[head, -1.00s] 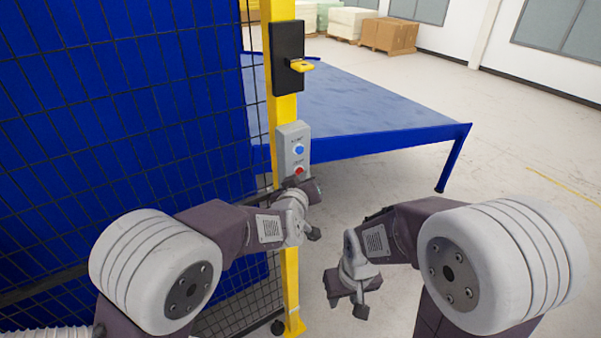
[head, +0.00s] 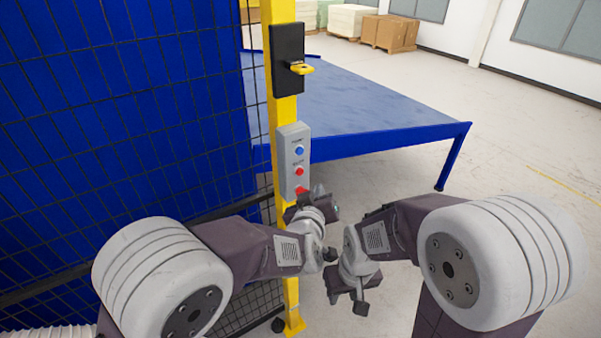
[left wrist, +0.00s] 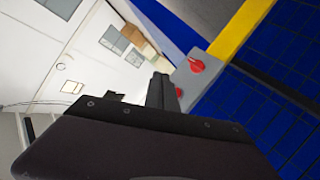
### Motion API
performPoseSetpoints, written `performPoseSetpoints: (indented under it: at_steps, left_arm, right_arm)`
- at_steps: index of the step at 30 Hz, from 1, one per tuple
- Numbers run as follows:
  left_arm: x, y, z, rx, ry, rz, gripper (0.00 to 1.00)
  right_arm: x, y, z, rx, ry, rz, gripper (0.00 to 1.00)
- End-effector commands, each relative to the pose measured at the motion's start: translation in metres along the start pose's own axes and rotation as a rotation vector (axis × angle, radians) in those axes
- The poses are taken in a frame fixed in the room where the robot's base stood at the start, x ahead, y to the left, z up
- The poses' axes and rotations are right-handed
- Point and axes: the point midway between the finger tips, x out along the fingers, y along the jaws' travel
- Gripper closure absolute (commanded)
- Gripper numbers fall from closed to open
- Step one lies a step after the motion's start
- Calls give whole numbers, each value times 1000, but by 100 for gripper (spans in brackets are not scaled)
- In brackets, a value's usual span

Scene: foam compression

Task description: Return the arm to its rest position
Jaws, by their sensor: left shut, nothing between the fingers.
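My left arm comes in from the left and ends in my left gripper (head: 320,193), just in front of the lower end of the grey button box (head: 291,133). The gripper is shut and empty. In the left wrist view its dark fingers (left wrist: 161,92) are together, beside the box (left wrist: 188,78) in the picture; I cannot tell whether they touch it. The box has a blue button (head: 299,150) and red ones below it, the lowest partly hidden by the gripper. My right gripper (head: 348,297) hangs low at the right, its fingers too small to read.
The box sits on a yellow post (head: 284,112) beside a blue mesh fence (head: 120,110). A black latch (head: 287,60) with a yellow handle (head: 301,69) is above it. A blue table (head: 370,110) stands behind. Open floor (head: 530,130) lies to the right.

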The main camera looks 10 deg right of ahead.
Motion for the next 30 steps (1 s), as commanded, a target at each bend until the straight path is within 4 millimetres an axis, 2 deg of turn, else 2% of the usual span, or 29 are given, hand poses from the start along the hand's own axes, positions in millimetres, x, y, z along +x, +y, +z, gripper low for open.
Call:
performPoseSetpoints:
  at_steps: [14, 17, 20, 22, 23, 24, 26, 27, 29, 30]
  left_arm:
    - [1, -2, 0, -1, 1, -2, 100]
    - [9, -27, -10, -19, 29, -41, 100]
    - [17, -82, -43, -66, 107, -123, 100]
    - [13, -136, -66, -84, 163, -198, 100]
    - [9, -162, -73, -86, 174, -232, 100]
    - [2, -199, -74, -82, 162, -277, 100]
    - [-14, -252, -61, -68, 98, -343, 100]
    - [-28, -283, -44, -57, 26, -384, 100]
    - [-52, -320, -11, -41, -106, -436, 100]
    - [-71, -339, 15, -32, -205, -465, 100]
  right_arm:
    - [1, 0, 0, 0, 0, 0, 64]
    - [10, 0, 1, 0, 0, 0, 64]
    - [28, 0, 3, 0, 0, 0, 64]
    - [43, 1, 4, 0, 0, 0, 64]
    - [50, 1, 5, 0, 0, 0, 64]
    - [61, 1, 6, 0, 0, 0, 64]
    - [76, 2, 8, 0, 0, 0, 64]
    - [84, 2, 9, 0, 0, 0, 64]
    - [93, 2, 10, 0, 0, 0, 64]
    - [98, 2, 10, 0, 0, 0, 64]
